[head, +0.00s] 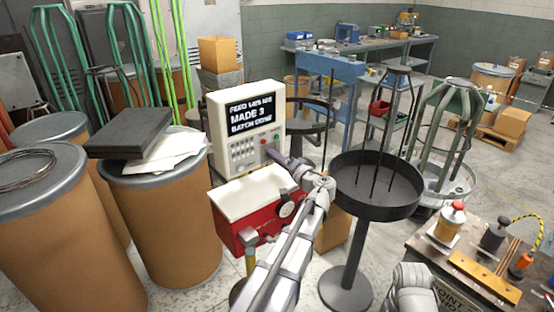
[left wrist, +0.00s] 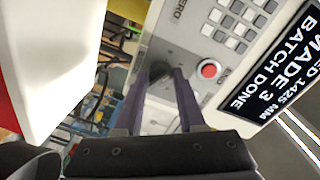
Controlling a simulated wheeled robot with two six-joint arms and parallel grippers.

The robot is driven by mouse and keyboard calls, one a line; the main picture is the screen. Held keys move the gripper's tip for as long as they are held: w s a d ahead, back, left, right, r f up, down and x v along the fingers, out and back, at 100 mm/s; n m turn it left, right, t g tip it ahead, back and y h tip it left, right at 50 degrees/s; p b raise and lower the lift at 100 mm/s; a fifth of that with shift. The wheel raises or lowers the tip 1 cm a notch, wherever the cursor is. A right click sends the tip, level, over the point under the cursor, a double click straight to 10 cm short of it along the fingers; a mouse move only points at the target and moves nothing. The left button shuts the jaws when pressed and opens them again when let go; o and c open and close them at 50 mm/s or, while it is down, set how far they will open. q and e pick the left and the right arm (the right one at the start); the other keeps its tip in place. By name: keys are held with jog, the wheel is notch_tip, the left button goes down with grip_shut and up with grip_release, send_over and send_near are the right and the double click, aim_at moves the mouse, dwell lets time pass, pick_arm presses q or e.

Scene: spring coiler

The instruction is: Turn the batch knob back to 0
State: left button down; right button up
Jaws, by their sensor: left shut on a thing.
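The white control box (head: 243,118) stands left of centre in the head view, its screen reading "MADE 3" and "BATCH DONE". The dark batch knob (left wrist: 158,71) sits on its panel in the left wrist view, beside a red button (left wrist: 208,70) and a keypad (left wrist: 232,24). My left gripper (head: 272,155) reaches the lower right of the panel. In the left wrist view its two fingers lie on either side of the knob, shut on it. The fingers partly hide the knob, and its pointer and scale cannot be read.
A red machine body with a white top (head: 255,190) is just below the panel. A round black tray on a stand (head: 350,205) is close right of my left arm. Fibre drums (head: 170,235) stand at left. A small bench (head: 470,255) is at lower right.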

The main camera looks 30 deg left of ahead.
pick_arm(q)
jog(key=n, duration=0.5)
jog(key=shift+f+t, duration=0.1)
jog(key=shift+t, duration=0.2)
dwell(0.4)
jog(key=c, duration=0.5)
grip_release()
jog(key=v, duration=0.7)
jog(key=shift+s+d, duration=0.2)
jog(key=shift+d, duration=0.15)
